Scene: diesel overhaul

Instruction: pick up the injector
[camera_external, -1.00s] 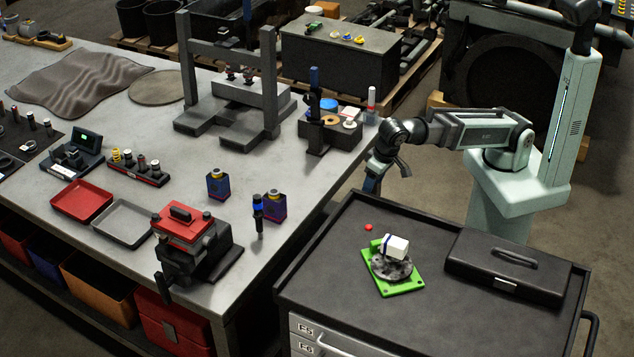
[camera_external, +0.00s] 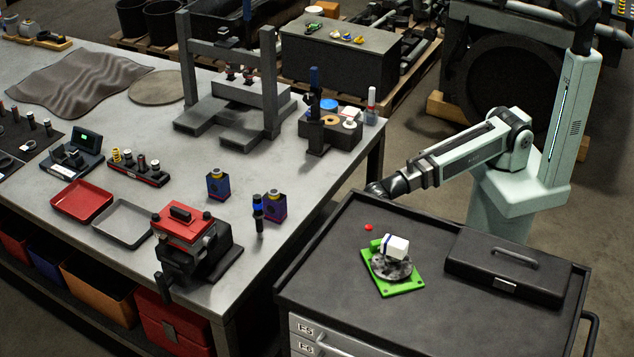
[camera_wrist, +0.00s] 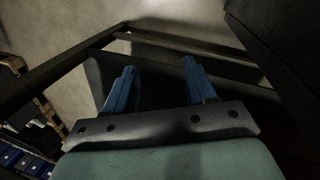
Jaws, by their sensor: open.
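The injector is not recognisable in the wrist view.
The black cart (camera_external: 340,300) carries a green plate (camera_external: 408,286) with a white-and-blue item and a black toolbox (camera_external: 503,265). A red-topped vise (camera_external: 187,226) stands left of the injector. Dark bars and floor show around the fingers in the wrist view.

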